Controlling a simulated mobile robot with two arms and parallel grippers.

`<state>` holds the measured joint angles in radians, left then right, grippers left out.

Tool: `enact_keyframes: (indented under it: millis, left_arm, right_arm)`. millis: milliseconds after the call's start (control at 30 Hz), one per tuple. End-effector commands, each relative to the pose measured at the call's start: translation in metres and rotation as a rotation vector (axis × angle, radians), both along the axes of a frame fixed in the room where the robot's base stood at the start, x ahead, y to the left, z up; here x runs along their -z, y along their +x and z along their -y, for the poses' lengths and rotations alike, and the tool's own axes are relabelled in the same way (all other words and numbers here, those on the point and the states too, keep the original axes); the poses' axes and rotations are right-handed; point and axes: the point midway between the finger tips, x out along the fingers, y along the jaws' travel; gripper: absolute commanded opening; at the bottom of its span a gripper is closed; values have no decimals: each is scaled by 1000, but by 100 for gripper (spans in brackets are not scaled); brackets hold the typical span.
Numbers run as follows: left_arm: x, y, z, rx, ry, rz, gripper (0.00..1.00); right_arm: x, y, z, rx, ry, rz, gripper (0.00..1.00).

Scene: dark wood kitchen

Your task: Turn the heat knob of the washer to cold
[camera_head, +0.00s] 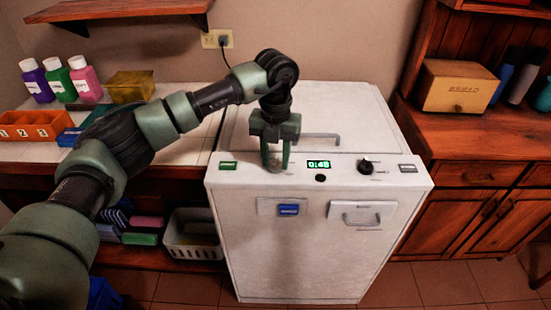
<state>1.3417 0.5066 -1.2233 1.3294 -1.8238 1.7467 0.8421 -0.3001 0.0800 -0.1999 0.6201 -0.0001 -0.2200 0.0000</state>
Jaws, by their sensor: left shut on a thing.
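The white washer (310,245) stands in the middle, with its control panel along the top front edge. My left gripper (276,164) points down at the left part of this panel, its green fingers shut on a knob. The fingers mostly hide that knob and its setting. A black dial (365,167) sits free on the right part of the panel. A green lit display (319,164) lies between them, with a small black button (320,178) below it. Labels are too small to tell which knob is for heat. My right gripper is out of view.
Bottles (58,80), an orange tray (36,126) and a yellow box (130,86) stand on the left counter. A handle (320,137) rises from the washer's lid behind the gripper. A bread box (455,86) sits on the right cabinet.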

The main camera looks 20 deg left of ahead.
Motion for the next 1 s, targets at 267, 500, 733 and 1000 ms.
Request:
enact_keyframes:
  millis: [267,500,733,1000]
  left_arm:
    - [-2,2,-1,-153,-1,7,0]
    - [-3,2,-1,-211,-1,8,0]
    - [-3,2,-1,-222,-1,8,0]
    - [-3,2,-1,-222,-1,8,43]
  right_arm:
    - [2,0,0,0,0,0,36]
    - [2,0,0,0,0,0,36]
    - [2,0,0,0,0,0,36]
    - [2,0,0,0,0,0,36]
